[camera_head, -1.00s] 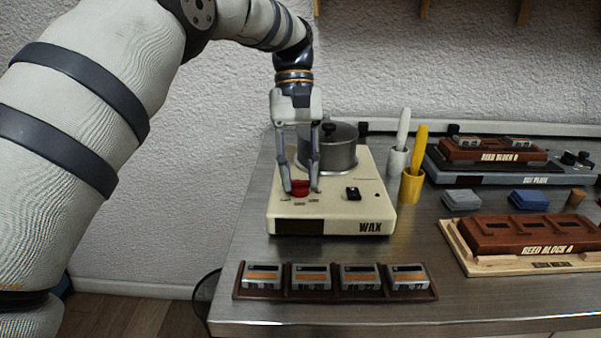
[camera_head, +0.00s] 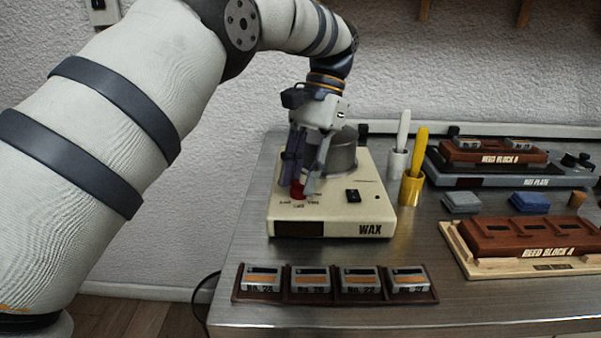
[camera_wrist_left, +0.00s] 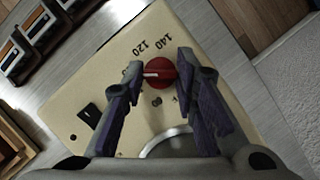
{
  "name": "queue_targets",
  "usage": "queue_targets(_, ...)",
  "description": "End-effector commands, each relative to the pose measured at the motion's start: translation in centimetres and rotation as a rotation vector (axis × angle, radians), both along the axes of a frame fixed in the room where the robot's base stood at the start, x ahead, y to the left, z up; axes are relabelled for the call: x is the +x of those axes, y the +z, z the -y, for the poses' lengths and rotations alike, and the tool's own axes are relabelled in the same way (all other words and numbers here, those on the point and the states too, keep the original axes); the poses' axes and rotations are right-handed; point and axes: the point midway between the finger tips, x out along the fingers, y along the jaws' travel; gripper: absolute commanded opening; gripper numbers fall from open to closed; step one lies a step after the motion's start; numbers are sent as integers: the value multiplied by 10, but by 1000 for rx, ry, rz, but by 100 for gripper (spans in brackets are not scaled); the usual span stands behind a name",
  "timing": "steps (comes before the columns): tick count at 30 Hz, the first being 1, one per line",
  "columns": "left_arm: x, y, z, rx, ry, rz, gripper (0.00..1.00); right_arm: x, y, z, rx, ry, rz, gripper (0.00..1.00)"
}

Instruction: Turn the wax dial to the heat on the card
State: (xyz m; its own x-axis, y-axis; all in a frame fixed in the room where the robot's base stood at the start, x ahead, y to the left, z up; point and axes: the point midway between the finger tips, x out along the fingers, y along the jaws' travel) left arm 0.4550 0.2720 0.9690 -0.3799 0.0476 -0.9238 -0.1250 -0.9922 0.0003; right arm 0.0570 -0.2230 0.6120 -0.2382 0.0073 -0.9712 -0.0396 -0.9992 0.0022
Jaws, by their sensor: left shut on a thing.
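The wax heater (camera_head: 335,215) is a cream box marked WAX, with a red dial (camera_head: 298,191) near its front left. My left gripper (camera_head: 302,190) points down and is shut on the dial, one finger on each side. The dial also shows in the left wrist view (camera_wrist_left: 160,72), between the fingertips. Its white pointer line points left in that view. The printed numbers 120 (camera_wrist_left: 139,48) and 140 (camera_wrist_left: 162,41) stand beside the dial. In the head view the fingers partly cover the dial. I cannot make out a heat card. My right gripper is not in view.
A grey pot (camera_head: 343,155) sits on the heater behind the gripper, and a black switch (camera_head: 352,196) lies to the right. A rack of several cartridges (camera_head: 334,297) is in front. Brush cups (camera_head: 411,188) and reed blocks (camera_head: 525,236) stand to the right.

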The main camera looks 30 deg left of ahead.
Motion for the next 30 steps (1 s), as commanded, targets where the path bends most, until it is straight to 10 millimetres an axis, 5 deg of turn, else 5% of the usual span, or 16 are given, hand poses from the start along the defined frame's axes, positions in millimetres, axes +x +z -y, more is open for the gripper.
queue_targets(24, 0, -1, 1, 0, -111, -2, 0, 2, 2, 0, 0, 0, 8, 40)
queue_targets(25, 0, -1, 1, 0, -111, -2, 29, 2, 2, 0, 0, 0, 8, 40)
queue_targets(27, 0, -1, 1, -1, -111, -1, 45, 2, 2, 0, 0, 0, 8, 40)
queue_targets(30, 0, 0, 1, 0, -110, -1, 47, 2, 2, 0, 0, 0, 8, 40)
